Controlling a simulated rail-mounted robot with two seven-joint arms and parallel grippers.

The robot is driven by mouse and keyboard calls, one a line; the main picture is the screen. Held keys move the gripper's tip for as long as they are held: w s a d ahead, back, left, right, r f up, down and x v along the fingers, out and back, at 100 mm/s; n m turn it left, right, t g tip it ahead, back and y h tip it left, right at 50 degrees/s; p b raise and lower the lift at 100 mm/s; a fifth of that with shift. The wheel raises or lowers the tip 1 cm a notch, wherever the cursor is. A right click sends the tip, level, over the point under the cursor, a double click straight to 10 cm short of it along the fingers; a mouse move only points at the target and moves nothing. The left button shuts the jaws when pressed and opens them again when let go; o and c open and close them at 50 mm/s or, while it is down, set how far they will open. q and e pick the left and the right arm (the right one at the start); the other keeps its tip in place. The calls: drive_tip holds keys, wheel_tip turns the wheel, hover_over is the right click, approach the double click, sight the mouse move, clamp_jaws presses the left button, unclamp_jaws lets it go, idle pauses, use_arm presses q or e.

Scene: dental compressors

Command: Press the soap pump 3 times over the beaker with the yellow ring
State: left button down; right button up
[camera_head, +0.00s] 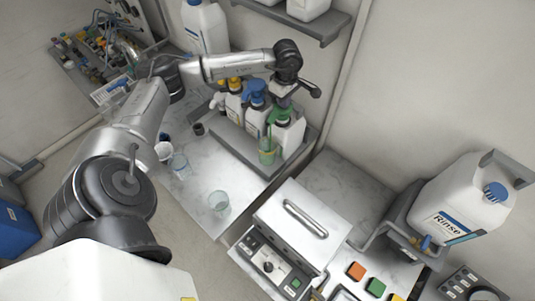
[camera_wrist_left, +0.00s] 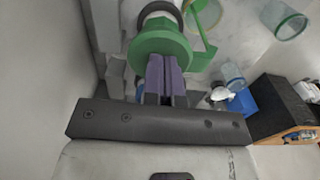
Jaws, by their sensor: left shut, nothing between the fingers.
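My left gripper (camera_head: 284,101) is shut with nothing between its fingers, just above the green soap pump (camera_head: 281,114) on a white bottle. In the left wrist view the purple fingertips (camera_wrist_left: 166,72) meet the top of the green pump head (camera_wrist_left: 160,46); I cannot tell whether they press on it. A beaker (camera_head: 267,154) stands below the green spout; in the left wrist view it is partly hidden by the spout (camera_wrist_left: 203,50), and its rim looks yellowish. My right gripper is not in view.
Blue (camera_head: 256,90) and yellow (camera_head: 234,84) pump bottles stand beside the green one. Clear beakers (camera_head: 219,201) stand on the white bench in front. A metal-lidded unit (camera_head: 303,222) and a Rinse jug (camera_head: 462,202) are to the right.

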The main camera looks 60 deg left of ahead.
use_arm(q)
drive_tip(key=shift+f, duration=0.55)
drive_tip(key=shift+r, duration=0.3)
drive_tip(key=shift+r+p, duration=1.5)
drive_tip(key=shift+r, duration=1.05)
drive_tip(key=shift+r, duration=0.15)
